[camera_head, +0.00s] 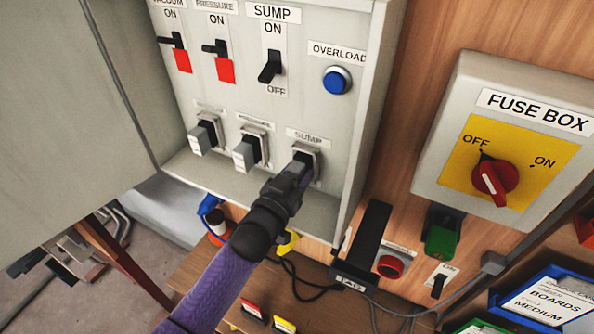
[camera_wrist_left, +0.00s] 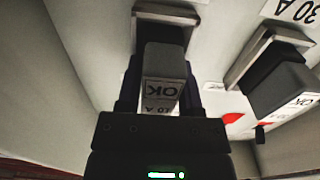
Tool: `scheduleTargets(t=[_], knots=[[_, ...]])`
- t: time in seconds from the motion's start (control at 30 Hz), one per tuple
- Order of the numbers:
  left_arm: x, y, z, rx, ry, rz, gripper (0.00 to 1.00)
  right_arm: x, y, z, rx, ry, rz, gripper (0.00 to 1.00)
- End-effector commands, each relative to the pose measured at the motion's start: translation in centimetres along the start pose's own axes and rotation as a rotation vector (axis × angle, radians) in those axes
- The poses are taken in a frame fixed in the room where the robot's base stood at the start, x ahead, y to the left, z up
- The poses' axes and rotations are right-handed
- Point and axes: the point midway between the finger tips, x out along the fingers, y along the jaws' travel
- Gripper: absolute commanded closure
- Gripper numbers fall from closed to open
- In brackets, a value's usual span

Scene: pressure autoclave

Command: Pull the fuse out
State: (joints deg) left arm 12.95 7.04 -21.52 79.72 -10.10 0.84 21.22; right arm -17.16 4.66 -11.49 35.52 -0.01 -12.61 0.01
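The fuse in the socket under the SUMP label (camera_head: 306,137) sits in the grey cabinet's panel, mostly covered by my gripper in the head view. In the left wrist view this dark fuse (camera_wrist_left: 164,60) is seated in its holder, with a white label on it. My left gripper (camera_head: 300,172) reaches it from below. In the wrist view its two fingers (camera_wrist_left: 160,95) stand on either side of the fuse; whether they press on it I cannot tell. My right gripper is out of both views.
Two more fuses (camera_head: 203,137) (camera_head: 248,152) sit to the left on the same panel. Switches and a blue overload button (camera_head: 337,80) are above. A fuse box (camera_head: 500,150) with a red knob set toward OFF is at right. A wooden bench (camera_head: 215,285) lies below.

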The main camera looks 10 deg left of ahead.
Motion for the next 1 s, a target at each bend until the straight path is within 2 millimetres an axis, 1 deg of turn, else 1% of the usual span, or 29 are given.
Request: scheduleTargets(t=[0.03,0.07,0.1,0.17,0.2,0.77,0.87,1.0], knots=[[0.0,0.0,0.0,0.000,0.000,0.000,0.69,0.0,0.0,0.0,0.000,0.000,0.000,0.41],[0.0,0.0,0.0,0.000,0.000,0.000,0.75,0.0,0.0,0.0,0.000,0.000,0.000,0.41],[0.0,0.0,0.0,0.000,0.000,0.000,0.84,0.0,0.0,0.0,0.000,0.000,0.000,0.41],[0.0,0.0,0.0,0.000,0.000,0.000,0.96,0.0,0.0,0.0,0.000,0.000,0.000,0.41],[0.0,0.0,0.0,0.000,0.000,0.000,1.00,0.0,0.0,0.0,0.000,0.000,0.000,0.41],[-0.2,0.0,0.0,0.000,-0.001,0.000,1.00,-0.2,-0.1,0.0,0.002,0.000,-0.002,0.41],[-1.0,0.0,-0.2,-0.001,-0.002,0.000,1.00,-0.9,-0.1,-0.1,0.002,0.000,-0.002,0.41],[-2.6,0.0,-0.3,-0.002,-0.002,-0.001,1.00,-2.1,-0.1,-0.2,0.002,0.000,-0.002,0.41]])
